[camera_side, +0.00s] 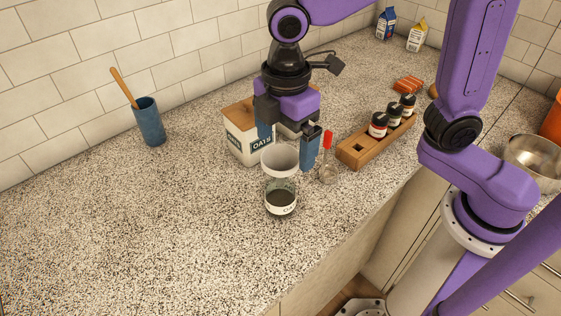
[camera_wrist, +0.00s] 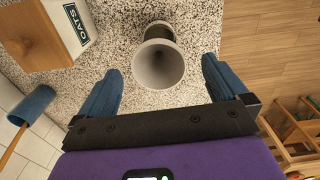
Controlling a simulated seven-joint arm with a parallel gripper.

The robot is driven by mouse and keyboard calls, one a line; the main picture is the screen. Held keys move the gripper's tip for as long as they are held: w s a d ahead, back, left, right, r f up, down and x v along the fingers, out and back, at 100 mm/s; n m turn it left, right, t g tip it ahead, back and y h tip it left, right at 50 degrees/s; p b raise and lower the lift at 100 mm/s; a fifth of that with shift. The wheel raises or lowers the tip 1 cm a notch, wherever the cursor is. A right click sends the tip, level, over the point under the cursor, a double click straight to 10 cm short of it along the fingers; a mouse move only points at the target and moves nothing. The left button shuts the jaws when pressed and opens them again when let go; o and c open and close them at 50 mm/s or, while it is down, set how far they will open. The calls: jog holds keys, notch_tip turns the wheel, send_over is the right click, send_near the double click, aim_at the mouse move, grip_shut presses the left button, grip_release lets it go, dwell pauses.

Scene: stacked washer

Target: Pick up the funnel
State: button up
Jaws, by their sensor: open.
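The funnel (camera_side: 281,160) is pale and wide-mouthed. It stands upright on a clear labelled jar (camera_side: 281,203) with dark contents. In the wrist view the funnel (camera_wrist: 158,64) shows its open mouth, centred between my fingers and a little beyond their tips. My gripper (camera_side: 287,152) is open, with blue fingers pointing down. In the side view the fingers are just behind and to either side of the funnel. I see no finger touching it. My gripper also shows in the wrist view (camera_wrist: 161,68), with nothing between its fingers.
An oats box (camera_side: 245,135) stands close behind at left. A small clear vessel with a red top (camera_side: 328,165) is near my right finger. A wooden rack of jars (camera_side: 375,140) is to the right. A blue cup (camera_side: 150,122) stands farther left. The counter's front left is clear.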

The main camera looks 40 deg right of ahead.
aim_at(281, 169)
jog(key=shift+w+a+f, duration=0.1)
jog(key=shift+a+f, duration=0.05)
jog(key=shift+f, duration=1.6)
jog(key=shift+w+a+f, duration=0.1)
jog(key=shift+f, duration=1.65)
jog(key=c, duration=0.7)
